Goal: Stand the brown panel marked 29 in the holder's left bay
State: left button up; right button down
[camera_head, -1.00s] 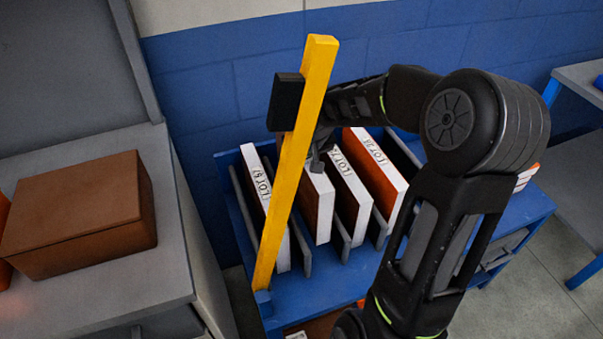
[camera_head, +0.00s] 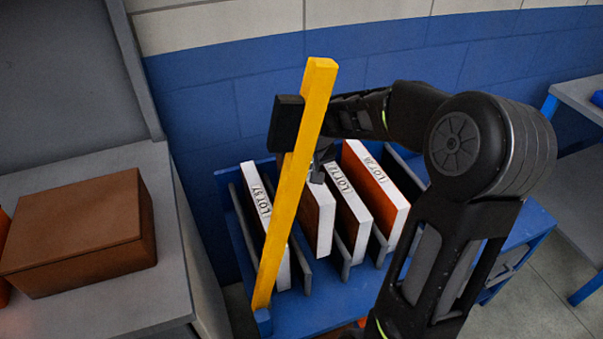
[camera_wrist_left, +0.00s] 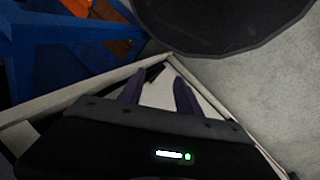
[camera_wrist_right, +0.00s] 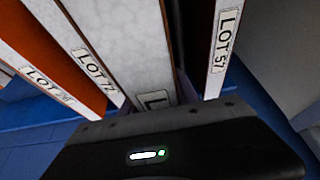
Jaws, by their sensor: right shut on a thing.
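Panels with white edges stand in a blue rack (camera_head: 300,322). My right gripper (camera_head: 318,172) is shut on the top of the second panel from the left (camera_head: 315,215), which has a brown face. Its label is mostly hidden; only an "L" shows in the right wrist view (camera_wrist_right: 157,99). The panel at its left reads LOT 57 (camera_head: 257,187). At its right stand a brown-faced panel reading LOT 72 (camera_head: 347,196) and an orange-faced one (camera_head: 378,190) whose number is unclear. No 29 is readable. My left gripper (camera_wrist_left: 158,95) is open, only in its wrist view.
A yellow post (camera_head: 300,160) rises at the rack's front left corner, close to my right wrist. Grey dividers (camera_head: 303,262) stand between the panels. A brown box (camera_head: 75,230) sits on a grey bench at the left. A grey table (camera_head: 575,150) is at the right.

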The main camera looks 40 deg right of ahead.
jog(key=shift+r+p, duration=4.25)
jog(key=shift+r, duration=2.2)
jog(key=shift+a+f, duration=0.1)
